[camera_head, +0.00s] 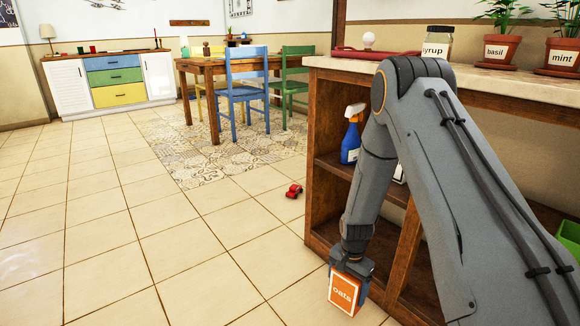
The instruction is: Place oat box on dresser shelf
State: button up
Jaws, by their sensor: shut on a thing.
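My gripper (352,268) hangs low at the end of my arm, beside the front of the open wooden shelving. It is shut on an orange and white box labelled "oats" (343,291), held below the fingers over the tiled floor. My fingers cover the box's upper part. A long dresser (108,80) with white doors and blue, green and yellow drawers stands against the far wall at left. Small items stand on its dark top. The nearer shelving (320,186) has open compartments, and my arm hides much of it.
A blue spray bottle (351,140) stands on the nearer shelf. A syrup jar (437,42) and basil (497,51) and mint (562,57) pots stand on the counter. A red toy car (293,191) lies on the floor. A table (205,66) with chairs stands behind. The left floor is clear.

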jog(key=s+r+n+p, duration=0.3)
jog(key=s+r+p, duration=0.3)
jog(key=r+p, duration=0.7)
jog(key=s+r+n+p, duration=0.3)
jog(key=s+r+p, duration=0.4)
jog(key=r+p, duration=0.5)
jog(key=s+r+n+p, duration=0.3)
jog(key=s+r+p, duration=0.4)
jog(key=r+p, duration=0.6)
notch_tip(320, 180, up, 10)
jog(key=shift+s+a+p, duration=0.15)
jog(key=shift+s+p, duration=0.05)
jog(key=shift+p, duration=0.1)
